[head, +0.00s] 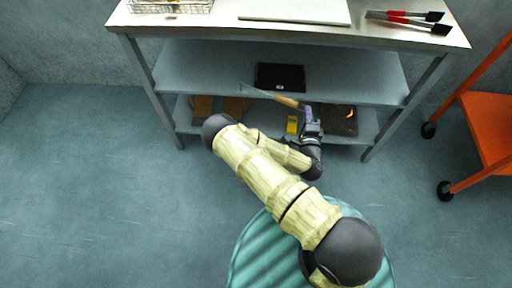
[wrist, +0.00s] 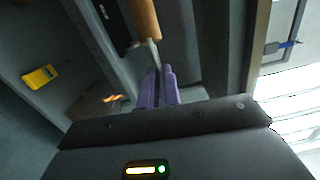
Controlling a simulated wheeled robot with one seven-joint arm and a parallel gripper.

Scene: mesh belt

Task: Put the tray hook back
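The tray hook has a wooden handle (head: 286,101) and a thin metal rod reaching left from it in the head view. The handle (wrist: 146,20) also shows at the top of the wrist view. My gripper (head: 305,110) has purple fingers (wrist: 157,84), shut on a narrow metal piece at the near end of the handle. The hook is held in front of the bench's shelves, apparently clear of them. The far end of the hook is out of the wrist view.
The steel bench (head: 205,30) has a middle shelf (head: 205,70) with a black tray (head: 280,77). A yellow item (head: 292,125) and a dark tray (head: 340,120) with an orange glow sit lower. Black-and-red brushes (head: 410,20) lie on top. An orange cart (head: 488,125) stands right.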

